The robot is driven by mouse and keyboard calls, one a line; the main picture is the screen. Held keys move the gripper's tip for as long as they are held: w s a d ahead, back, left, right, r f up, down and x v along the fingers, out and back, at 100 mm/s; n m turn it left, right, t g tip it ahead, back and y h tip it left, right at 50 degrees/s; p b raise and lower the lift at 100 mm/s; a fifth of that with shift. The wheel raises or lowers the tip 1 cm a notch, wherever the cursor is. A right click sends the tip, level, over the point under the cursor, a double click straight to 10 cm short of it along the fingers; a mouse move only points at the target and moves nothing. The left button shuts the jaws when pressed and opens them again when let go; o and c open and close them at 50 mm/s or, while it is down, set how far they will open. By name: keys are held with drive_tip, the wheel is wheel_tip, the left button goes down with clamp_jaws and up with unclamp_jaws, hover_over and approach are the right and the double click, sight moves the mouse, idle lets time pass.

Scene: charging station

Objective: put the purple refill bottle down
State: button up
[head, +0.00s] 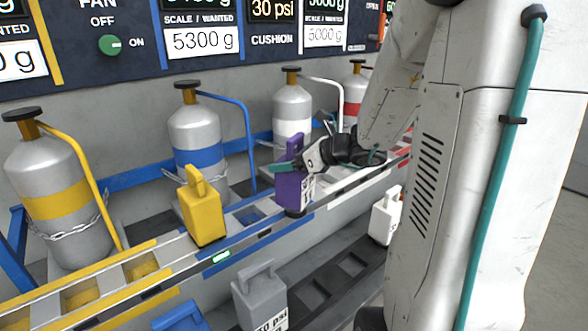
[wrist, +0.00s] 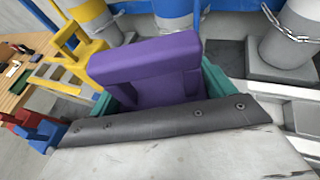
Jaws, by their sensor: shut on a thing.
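The purple refill bottle (head: 293,191) is upright at the rail's blue-and-white stretch in the head view, with a pale label on its side. I cannot tell whether its base touches the rail. My gripper (head: 298,169) comes from the right, its teal fingers shut on the bottle's upper part. In the wrist view the purple bottle (wrist: 150,72) fills the middle between the teal fingers (wrist: 160,92); its lower part is hidden behind my gripper.
A yellow bottle (head: 203,212) stands on the rail to the left. A grey bottle (head: 259,297), a blue bottle (head: 180,318) and a white bottle (head: 386,217) are lower down. Chained cylinders (head: 198,145) stand behind the rail, with coloured hoses (head: 247,140) reaching down.

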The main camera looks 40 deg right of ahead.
drive_tip(key=w+d+f, duration=0.3)
drive_tip(key=w+f, duration=0.1)
drive_tip(key=w, duration=0.5)
drive_tip(key=shift+f, duration=0.25)
drive_tip(key=o, duration=2)
drive_tip(key=shift+c, duration=0.2)
